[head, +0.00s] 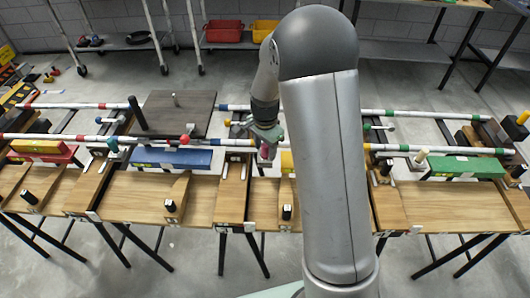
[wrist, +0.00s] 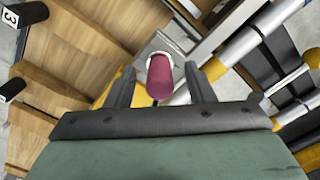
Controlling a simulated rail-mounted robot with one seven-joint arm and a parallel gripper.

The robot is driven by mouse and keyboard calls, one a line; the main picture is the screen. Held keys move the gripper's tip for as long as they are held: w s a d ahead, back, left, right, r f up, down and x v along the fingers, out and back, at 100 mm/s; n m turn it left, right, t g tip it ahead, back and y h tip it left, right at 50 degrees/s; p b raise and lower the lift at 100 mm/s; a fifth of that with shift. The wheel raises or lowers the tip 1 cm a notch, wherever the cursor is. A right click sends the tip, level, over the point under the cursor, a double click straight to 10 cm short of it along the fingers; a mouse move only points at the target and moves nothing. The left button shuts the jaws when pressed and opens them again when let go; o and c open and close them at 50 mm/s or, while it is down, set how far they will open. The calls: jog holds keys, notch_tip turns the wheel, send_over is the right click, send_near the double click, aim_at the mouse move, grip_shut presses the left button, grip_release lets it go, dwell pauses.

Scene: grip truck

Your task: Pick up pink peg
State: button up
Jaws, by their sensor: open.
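The pink peg (wrist: 160,78) shows in the wrist view as a dark pink cylinder with a pale rim at its far end. It lies between the two fingers of my gripper (wrist: 160,92), with a visible gap to each finger. In the head view my gripper (head: 266,138) is low over the benches, just left of my large grey arm link. A small pink spot, the peg (head: 264,151), shows at its fingertips there. The gripper is open. My arm hides part of the bench behind it.
A blue block (head: 172,159) stands left of the gripper, and a yellow block (head: 287,162) shows close on its right. A green block (head: 466,166) is farther right. Banded white rails (head: 62,136) run along the benches. A dark board (head: 172,112) lies behind.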

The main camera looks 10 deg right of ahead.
grip_shut()
notch_tip(320, 180, up, 10)
jog(key=shift+r, duration=0.1)
notch_tip(320, 180, up, 7)
jog(key=p, duration=0.5)
jog(key=shift+r+p, duration=0.2)
jog(key=shift+p, duration=0.2)
dwell(0.5)
